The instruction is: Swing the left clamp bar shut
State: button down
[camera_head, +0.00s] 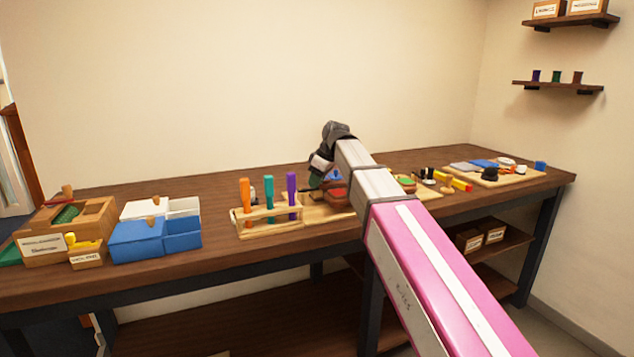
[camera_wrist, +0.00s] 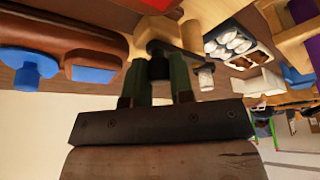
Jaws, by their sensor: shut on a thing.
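In the wrist view, my gripper (camera_wrist: 159,66) has its two green fingers closed around a dark upright knob or post. This post joins a flat dark bar (camera_wrist: 183,54), which looks like the left clamp bar. The bar runs right from the post, over a pale wooden block (camera_wrist: 178,32), to a small clear or white knob (camera_wrist: 206,79). A brown saddle-like piece (camera_wrist: 60,35) lies at the left. How far the bar is swung is unclear. In the head view, my arm hides most of the fixture and the grip; a wooden board (camera_head: 328,207) shows beside it.
In the head view, a rack (camera_head: 262,219) with orange, teal and purple handled tools stands left of my arm. Blue and white boxes (camera_head: 138,240) stand further left. A board with small items (camera_head: 505,178) lies at the right. Bare tabletop (camera_head: 225,190) shows behind the rack.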

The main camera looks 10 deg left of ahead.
jog(key=shift+w, duration=0.15)
dwell(0.3)
jog(key=c, duration=1)
grip_release()
jog(key=shift+r, duration=0.1)
jog(key=v, duration=1)
jog(key=shift+d+r, duration=0.1)
jog(key=shift+r, duration=0.2)
